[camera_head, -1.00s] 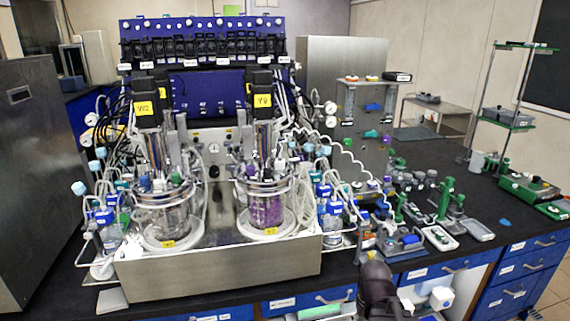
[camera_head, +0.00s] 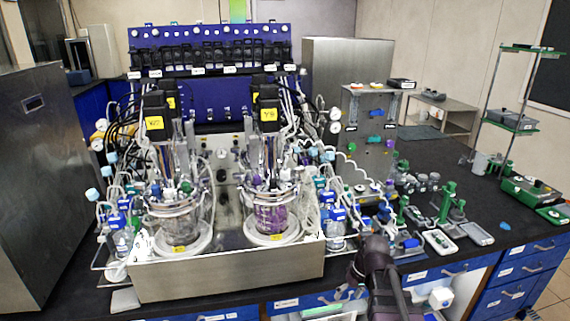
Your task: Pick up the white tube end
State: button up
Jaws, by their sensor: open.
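White coiled tubing (camera_head: 352,172) runs down on the right of the two glass bioreactors, towards the small parts at the bench's front. I cannot make out which loose end is the white tube end at this size. The left vessel (camera_head: 180,222) and right vessel (camera_head: 272,215) stand in a steel tray, with more thin tubes around them.
The steel tray (camera_head: 225,277) fills the front of the bench. Blue-capped bottles (camera_head: 335,222) crowd its right side. Green stands (camera_head: 447,205) and small dishes (camera_head: 438,241) lie to the right.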

jog(key=w+a+r+n+y+p, duration=0.3)
jog(key=w+r+p, duration=0.25)
jog(key=r, duration=0.35)
jog(key=w+a+r+n+y+p, duration=0.2)
jog(key=w+r+n+p, duration=0.3)
jog(key=r, duration=0.3)
jog(key=n+t+y+p, duration=0.1)
jog(key=n+y+p, duration=0.45)
jog(key=p, duration=0.55)
send_near(285, 170)
jog(key=v, duration=0.3)
jog(key=shift+w+d+r, duration=0.15)
jog(key=b+x, duration=0.3)
jog(key=x, duration=0.4)
jog(key=shift+a+f, duration=0.2)
jog(key=shift+f, duration=0.05)
jog(key=shift+a+f, duration=0.1)
jog(key=shift+a, duration=0.45)
